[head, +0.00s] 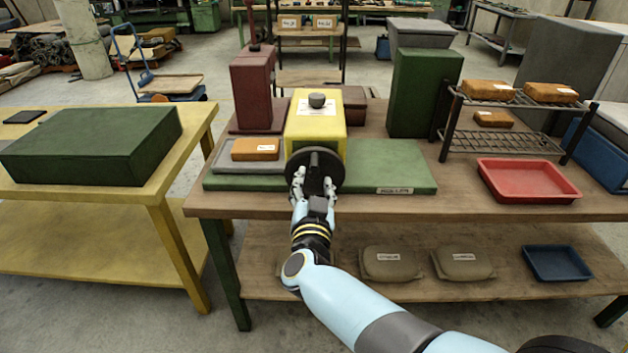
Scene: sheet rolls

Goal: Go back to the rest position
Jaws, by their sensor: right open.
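My right gripper (314,188) is at the front edge of the wooden workbench (350,206). Its fingers are apart, just in front of a black round disc (315,164) on the front of a yellow box (318,130). I cannot tell whether the fingers touch the disc. The yellow box has a grey knob (317,100) and a white label on top. My right arm reaches in from the lower right. My left gripper is not in the view.
An orange packet (255,149) lies left of the yellow box. A dark red block (251,92) and a green block (422,92) stand behind. A red tray (527,181) and a wire rack (502,143) are at right. A yellow table (200,125) stands left.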

